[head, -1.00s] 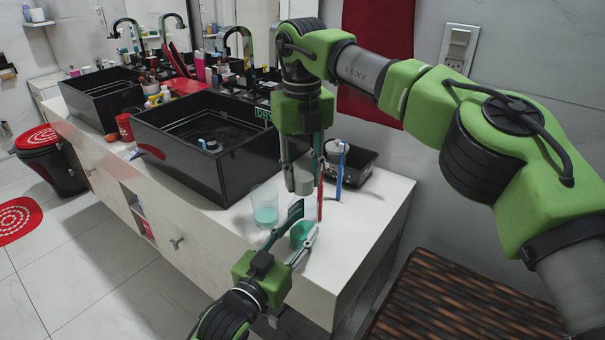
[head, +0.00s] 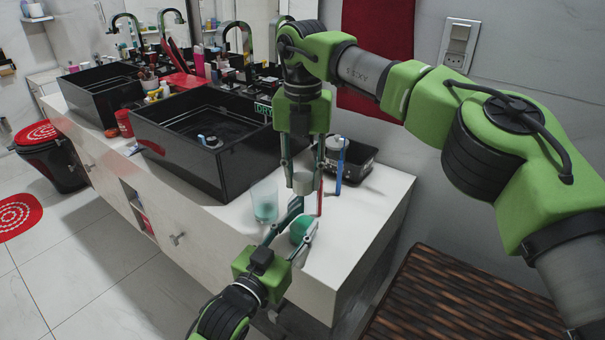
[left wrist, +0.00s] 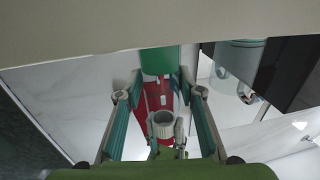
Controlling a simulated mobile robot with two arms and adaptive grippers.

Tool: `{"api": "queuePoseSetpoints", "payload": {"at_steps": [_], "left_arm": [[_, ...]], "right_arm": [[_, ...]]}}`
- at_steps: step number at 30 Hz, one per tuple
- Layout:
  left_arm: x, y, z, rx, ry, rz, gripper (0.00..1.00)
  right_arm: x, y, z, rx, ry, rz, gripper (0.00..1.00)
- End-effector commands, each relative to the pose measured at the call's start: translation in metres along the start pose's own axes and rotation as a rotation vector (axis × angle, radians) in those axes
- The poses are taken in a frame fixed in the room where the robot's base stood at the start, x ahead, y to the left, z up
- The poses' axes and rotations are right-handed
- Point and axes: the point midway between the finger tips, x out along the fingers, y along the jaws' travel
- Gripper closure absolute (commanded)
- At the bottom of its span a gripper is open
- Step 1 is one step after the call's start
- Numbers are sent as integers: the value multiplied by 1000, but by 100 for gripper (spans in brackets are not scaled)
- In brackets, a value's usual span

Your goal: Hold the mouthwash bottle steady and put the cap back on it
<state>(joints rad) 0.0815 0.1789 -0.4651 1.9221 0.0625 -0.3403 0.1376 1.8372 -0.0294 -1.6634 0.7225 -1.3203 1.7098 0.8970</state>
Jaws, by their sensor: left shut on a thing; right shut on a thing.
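The green mouthwash bottle (head: 301,228) stands on the counter near its front right corner. My left gripper (head: 294,226) is shut around it, with one finger on each side. In the left wrist view, the bottle's green body (left wrist: 158,60) shows between the fingers. The pale grey cap (head: 306,184) is in my right gripper (head: 304,176), which points down and is shut on it above the bottle. The left wrist view shows the cap (left wrist: 163,125) with its hollow end facing the bottle and a gap between them. The bottle's mouth is not clear.
A glass with blue-green liquid (head: 264,202) stands just left of the bottle. Behind are a blue toothbrush (head: 341,165) and a black tray (head: 358,160). A black vessel sink (head: 180,150) fills the counter's middle. The counter's front right (head: 350,235) is bare.

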Motion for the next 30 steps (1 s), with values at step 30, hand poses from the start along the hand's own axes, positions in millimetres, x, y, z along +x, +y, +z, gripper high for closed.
{"api": "queuePoseSetpoints", "payload": {"at_steps": [30], "left_arm": [[0, 0, 1, 1, -2, 0, 100]], "right_arm": [[0, -2, -6, 1861, 2, 4, 80]]}}
